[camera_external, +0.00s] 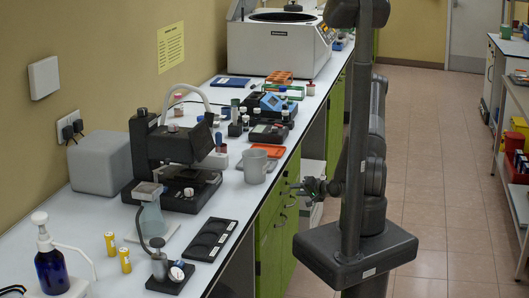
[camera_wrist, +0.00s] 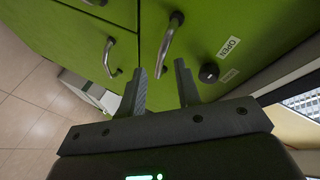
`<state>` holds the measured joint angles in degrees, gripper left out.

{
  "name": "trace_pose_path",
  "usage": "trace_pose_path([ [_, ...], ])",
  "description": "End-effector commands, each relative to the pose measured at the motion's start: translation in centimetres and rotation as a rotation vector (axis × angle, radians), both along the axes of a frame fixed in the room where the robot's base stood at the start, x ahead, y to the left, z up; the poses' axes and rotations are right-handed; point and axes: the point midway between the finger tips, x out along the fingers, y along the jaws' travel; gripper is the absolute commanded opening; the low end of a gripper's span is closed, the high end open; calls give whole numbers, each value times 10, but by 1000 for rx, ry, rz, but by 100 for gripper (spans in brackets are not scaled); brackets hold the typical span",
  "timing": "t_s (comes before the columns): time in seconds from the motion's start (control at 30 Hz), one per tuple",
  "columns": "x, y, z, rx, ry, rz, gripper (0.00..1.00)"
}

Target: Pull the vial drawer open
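Green drawer fronts with curved metal handles fill the wrist view; no label names which is the vial drawer. My gripper (camera_wrist: 160,72) is open, its two fingers apart and empty. One drawer handle (camera_wrist: 170,42) lies just ahead of the fingertips, roughly in line with the gap and apparently apart from them. In the external view my gripper (camera_external: 305,187) is beside the bench, close to the green fronts (camera_external: 271,238).
Another handle (camera_wrist: 108,56) is to the left in the wrist view. A white box-like part (camera_external: 312,172) juts from under the bench beyond my gripper. The bench top holds a mug (camera_external: 255,166) and a black tray (camera_external: 210,241). The aisle floor (camera_external: 430,215) is clear.

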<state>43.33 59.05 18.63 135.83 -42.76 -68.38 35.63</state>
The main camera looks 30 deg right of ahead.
Motion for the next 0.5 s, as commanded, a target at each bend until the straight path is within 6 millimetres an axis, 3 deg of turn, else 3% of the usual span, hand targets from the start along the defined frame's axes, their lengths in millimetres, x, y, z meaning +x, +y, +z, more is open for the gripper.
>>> trace_pose_path([
  [0.5, -40, 9, -28, 566, -222, -263, 31],
])
